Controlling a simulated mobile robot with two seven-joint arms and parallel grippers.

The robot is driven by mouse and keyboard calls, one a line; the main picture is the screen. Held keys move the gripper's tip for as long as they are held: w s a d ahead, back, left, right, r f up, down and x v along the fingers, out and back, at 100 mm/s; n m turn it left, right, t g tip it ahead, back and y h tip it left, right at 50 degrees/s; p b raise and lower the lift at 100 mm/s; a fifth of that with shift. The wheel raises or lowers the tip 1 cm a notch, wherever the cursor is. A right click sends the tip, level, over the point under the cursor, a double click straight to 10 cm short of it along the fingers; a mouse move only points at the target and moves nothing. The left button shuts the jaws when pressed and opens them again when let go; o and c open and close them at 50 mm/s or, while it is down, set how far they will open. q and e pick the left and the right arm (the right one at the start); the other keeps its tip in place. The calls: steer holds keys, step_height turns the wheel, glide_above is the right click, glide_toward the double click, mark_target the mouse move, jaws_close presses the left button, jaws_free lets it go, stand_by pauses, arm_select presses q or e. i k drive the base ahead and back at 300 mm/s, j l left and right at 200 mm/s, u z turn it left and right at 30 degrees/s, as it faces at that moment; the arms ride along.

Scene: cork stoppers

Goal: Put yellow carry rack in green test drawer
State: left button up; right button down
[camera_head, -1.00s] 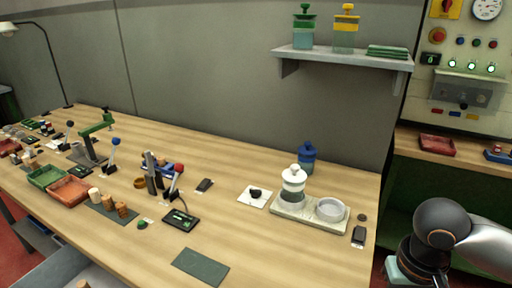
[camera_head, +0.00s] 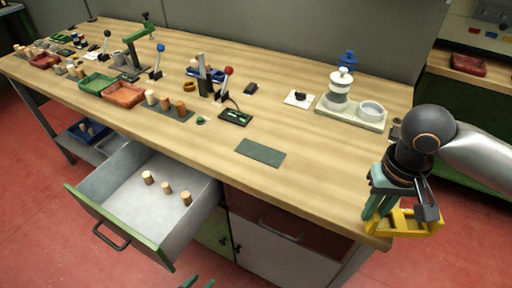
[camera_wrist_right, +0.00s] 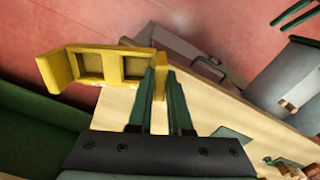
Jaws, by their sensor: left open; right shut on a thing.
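The yellow carry rack (camera_head: 408,222) is held by my right gripper (camera_head: 378,208) beside the table's right front corner. In the right wrist view the rack (camera_wrist_right: 124,51) shows a frame with two openings, and the green fingers of the right gripper (camera_wrist_right: 158,80) are shut on one end of it. The green test drawer (camera_head: 120,226) is pulled out below the table's front, its pale inside holding three cork stoppers (camera_head: 167,188). My left gripper (camera_head: 200,282) shows only its green fingertips at the bottom edge, open, in front of the drawer's right side.
The wooden table (camera_head: 310,150) carries a flat dark green pad (camera_head: 260,152), red and green trays, levers and a pale stand (camera_head: 352,113) with a white jar. A closed cabinet (camera_head: 285,240) lies right of the drawer. The drawer floor is mostly free.

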mark_target(149, 214)
steer(key=j+u, duration=0.15)
steer(key=j, duration=1.05)
steer(key=i+j+u, duration=0.15)
steer(key=j, duration=0.75)
steer(key=i+u, duration=0.05)
